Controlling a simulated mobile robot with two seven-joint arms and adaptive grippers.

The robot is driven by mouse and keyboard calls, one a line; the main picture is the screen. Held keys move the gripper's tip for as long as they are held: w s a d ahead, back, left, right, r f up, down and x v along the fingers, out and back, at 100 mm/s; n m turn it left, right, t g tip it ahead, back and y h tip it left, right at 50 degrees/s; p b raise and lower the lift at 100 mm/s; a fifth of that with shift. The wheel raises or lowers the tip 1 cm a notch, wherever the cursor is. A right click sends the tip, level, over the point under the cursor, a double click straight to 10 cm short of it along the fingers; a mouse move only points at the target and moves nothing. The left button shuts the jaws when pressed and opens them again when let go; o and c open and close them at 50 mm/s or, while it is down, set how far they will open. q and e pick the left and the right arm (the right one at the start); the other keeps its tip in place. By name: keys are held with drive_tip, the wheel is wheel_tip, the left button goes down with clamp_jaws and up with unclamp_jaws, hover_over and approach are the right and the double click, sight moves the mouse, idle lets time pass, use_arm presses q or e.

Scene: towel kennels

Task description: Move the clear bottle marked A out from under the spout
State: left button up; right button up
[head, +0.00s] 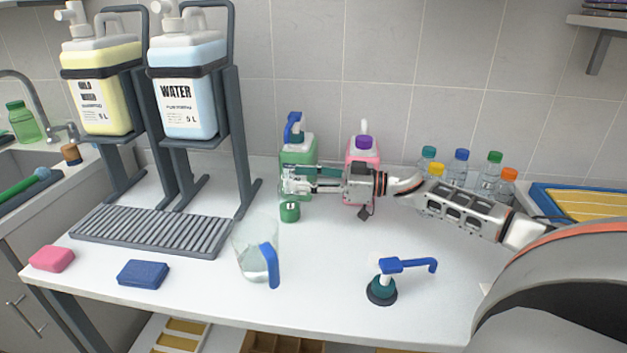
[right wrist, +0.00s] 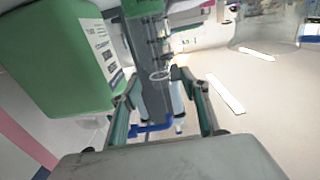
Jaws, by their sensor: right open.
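I cannot make out a clear bottle marked A in either view. Several small clear bottles (head: 460,172) with coloured caps stand at the back right, with no readable letter. The WATER container (head: 187,85) and a yellow container (head: 100,88) sit on grey stands above a slatted drip grate (head: 150,232); no bottle shows on the grate. My right gripper (head: 285,181) is open, pointing left in front of the green jug (head: 299,150). In the right wrist view, its fingers (right wrist: 166,112) are apart, with nothing clearly held. My left gripper is out of view.
A clear pitcher (head: 251,263) with a blue handle stands near the front. A green cap (head: 289,211) lies below my gripper. A blue-spouted pump (head: 383,287), blue sponge (head: 143,274), pink sponge (head: 52,258) and pink jug (head: 361,154) also stand or lie on the counter.

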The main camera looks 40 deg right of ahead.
sight(288, 176)
drive_tip(key=shift+x, duration=2)
drive_tip(key=c, duration=1.3)
